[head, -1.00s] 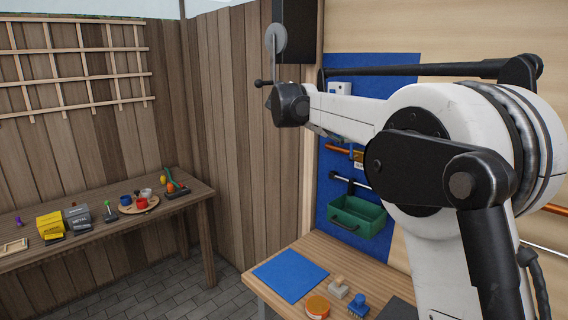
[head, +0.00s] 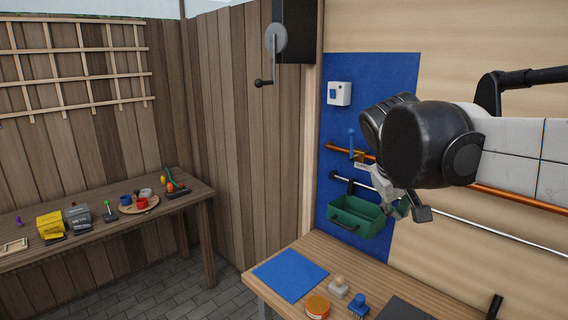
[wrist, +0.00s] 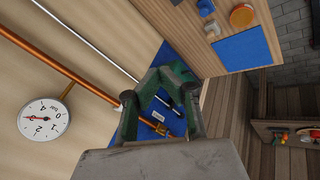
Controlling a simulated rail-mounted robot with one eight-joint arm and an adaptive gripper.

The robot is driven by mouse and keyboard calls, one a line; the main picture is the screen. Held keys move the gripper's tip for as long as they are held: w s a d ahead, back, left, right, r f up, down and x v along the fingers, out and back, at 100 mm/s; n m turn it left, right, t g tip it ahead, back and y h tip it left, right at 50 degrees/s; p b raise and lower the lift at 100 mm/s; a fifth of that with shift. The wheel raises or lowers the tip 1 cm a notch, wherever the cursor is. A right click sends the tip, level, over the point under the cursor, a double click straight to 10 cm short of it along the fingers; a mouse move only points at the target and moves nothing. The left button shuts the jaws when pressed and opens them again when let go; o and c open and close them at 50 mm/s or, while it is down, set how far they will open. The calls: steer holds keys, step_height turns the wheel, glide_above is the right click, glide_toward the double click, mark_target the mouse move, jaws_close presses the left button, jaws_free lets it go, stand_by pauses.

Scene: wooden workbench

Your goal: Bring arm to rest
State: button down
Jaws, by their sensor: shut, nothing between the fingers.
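My gripper (head: 402,208) hangs below the black wrist joint in the head view, in front of the wall panel and just right of the green bin (head: 345,226). It is partly hidden behind my wrist. In the wrist view, my gripper (wrist: 172,76) shows as dark greenish fingers rising from a grey body and closing in toward each other. It is shut and empty. I cannot tell from the head view how far it is from the bin.
Copper pipe (head: 340,151) and a steel rod (head: 455,219) run along the wall near my arm. A pressure gauge (wrist: 44,117) shows in the wrist view. A crank (head: 270,60) hangs at upper left.

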steer(key=s+a+f+m+t+y, duration=0.2)
steer(key=s+a+f+m+y, duration=0.15)
steer(key=s+f, duration=1.15)
steer(key=w+d+r+n+h+b, duration=0.1)
steer(key=w+r+n+h, duration=0.1)
steer(key=w+r, duration=0.5)
steer(key=w+r+n+h, duration=0.2)
steer(key=w+r+h, duration=0.1)
steer(key=w, duration=0.8)
steer(key=w+d+r+n+h+b, duration=0.1)
steer(key=w+r+n+h, duration=0.15)
steer(key=w+r, duration=0.45)
steer(key=w+a+n+t+h+b, duration=0.1)
steer(key=w+a+t+h, duration=0.1)
steer(key=w+a, duration=0.45)
steer(key=w+a+r+n+t+h, duration=0.1)
steer(key=w+a+n, duration=0.15)
steer(key=w, duration=0.65)
steer(key=w+a+t+h+b, duration=0.1)
steer(key=w+a+t+h, duration=0.1)
steer(key=w+a, duration=0.45)
steer(key=w+d+p, duration=0.1)
steer(key=w+d, duration=0.5)
steer(key=d, duration=0.6)
steer(key=shift+d+r, duration=0.25)
